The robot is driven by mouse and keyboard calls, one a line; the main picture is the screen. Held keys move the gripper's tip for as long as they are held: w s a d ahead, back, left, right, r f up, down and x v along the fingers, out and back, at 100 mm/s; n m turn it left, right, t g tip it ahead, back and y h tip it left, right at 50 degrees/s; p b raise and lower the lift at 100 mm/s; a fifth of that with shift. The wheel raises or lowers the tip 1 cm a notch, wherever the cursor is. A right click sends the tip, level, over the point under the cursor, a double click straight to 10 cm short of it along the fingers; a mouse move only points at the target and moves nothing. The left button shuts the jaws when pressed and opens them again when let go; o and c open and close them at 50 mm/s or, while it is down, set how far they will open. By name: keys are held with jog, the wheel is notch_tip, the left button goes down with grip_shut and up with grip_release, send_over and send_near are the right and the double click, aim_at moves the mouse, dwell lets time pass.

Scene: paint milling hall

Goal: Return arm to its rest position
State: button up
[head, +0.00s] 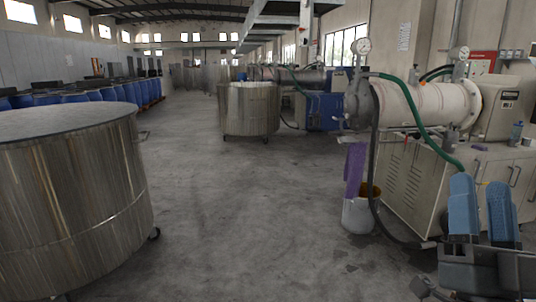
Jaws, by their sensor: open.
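My gripper (482,208) shows at the lower right of the head view. Its two blue-padded fingers point up and stand apart, with nothing visible between them. It is in front of the cream cabinet under the milling machine. Most of my arm is out of the picture, below and to the right.
A large steel vat (70,210) stands close at left, and another wheeled vat (250,108) stands further back. The milling machine (425,104) and its cabinet (412,180) are at right, with a white bucket (358,216) beside them. The concrete floor (240,220) between is clear.

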jog(key=s+a+f+n+g+y, duration=0.2)
jog(key=s+f+n+y, duration=0.3)
jog(key=s+f+y, duration=0.45)
jog(key=s+a+f+n+g, duration=0.1)
jog(key=s+a+f+g, duration=0.1)
jog(key=s+f+g, duration=0.2)
jog(key=s+a+f+n+g, duration=0.2)
jog(key=s+f+g, duration=0.3)
jog(key=s+f, duration=0.5)
jog(key=s+a, duration=0.1)
jog(key=s, duration=0.7)
jog(key=shift+g, duration=0.3)
jog(key=shift+c, duration=0.9)
